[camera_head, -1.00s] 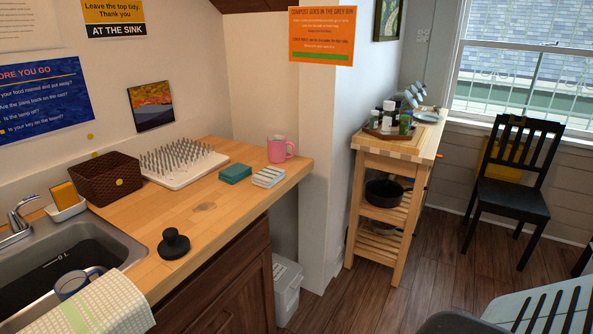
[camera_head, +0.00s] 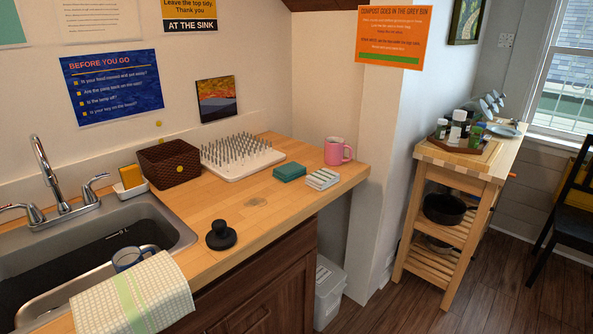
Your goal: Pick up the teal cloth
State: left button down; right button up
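A teal folded cloth (camera_head: 289,172) lies flat on the wooden counter (camera_head: 215,200), in the middle of the head view. A striped white and green folded cloth (camera_head: 322,179) lies just to its right, very close to it. Nothing covers the teal cloth. Neither of my grippers shows in the head view.
A white spiked drying rack (camera_head: 240,158) stands behind and left of the teal cloth. A pink mug (camera_head: 337,151) stands behind right. A black knobbed object (camera_head: 221,235), a brown basket (camera_head: 169,164) and the sink (camera_head: 95,245) are further left.

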aim_at(287, 172)
jog(key=i, duration=0.9)
